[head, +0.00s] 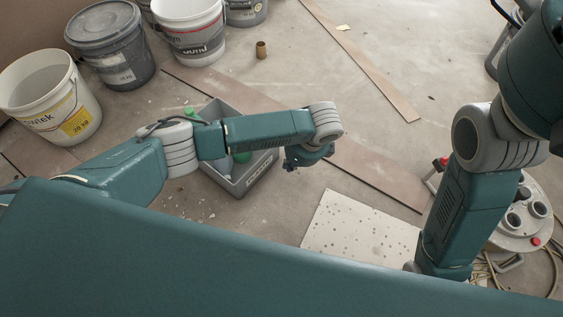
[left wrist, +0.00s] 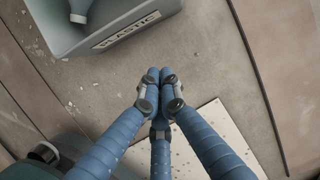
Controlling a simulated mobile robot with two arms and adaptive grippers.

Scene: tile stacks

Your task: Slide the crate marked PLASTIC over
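The grey crate marked PLASTIC (head: 236,188) stands on the floor left of centre in the head view, partly hidden behind my left arm. It holds something green and a pale blue item. In the left wrist view the crate (left wrist: 75,42) is at the upper left, its label towards me and a bluish bottle inside. My left gripper (head: 291,166) is just right of the crate and apart from it. In the left wrist view the gripper (left wrist: 160,74) has its blue fingers drawn together, with nothing seen between them. My right gripper is out of view.
A speckled white board (head: 350,222) lies on the floor right of the crate. Several buckets, one white and yellow (head: 48,98), stand at the upper left. Long brown boards (head: 365,65) lie about. A grey device (head: 525,218) with cables is at the right.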

